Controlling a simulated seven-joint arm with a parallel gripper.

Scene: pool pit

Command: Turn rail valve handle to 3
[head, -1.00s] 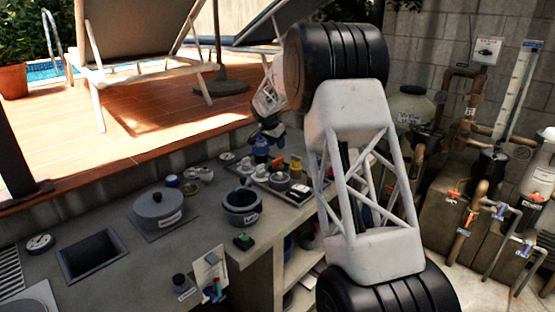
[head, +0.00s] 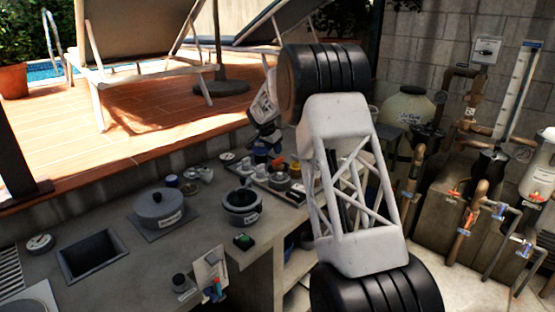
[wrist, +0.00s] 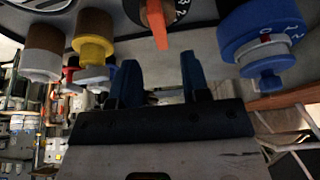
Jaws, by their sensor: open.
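My gripper (wrist: 157,82) is open and empty in the wrist view, with its two blue fingers apart. An orange handle (wrist: 156,24) on a dark round base is just beyond the fingertips, slightly left of their middle and apart from them. A blue dial (wrist: 262,36) with white markings is to the right of the fingers; its exact reading is too small to tell. I cannot tell for certain which of these is the rail valve handle. In the head view my gripper (head: 264,150) is over the far end of the counter, beside the row of fittings; its fingertips are small there.
Yellow (wrist: 93,38) and brown-and-white (wrist: 42,48) knobs stand left of the fingers. On the counter (head: 125,255) are a lidded grey pot (head: 158,207), an open pot (head: 241,203) and a sink (head: 93,255). Pipes with orange and blue valves (head: 499,211) stand at right.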

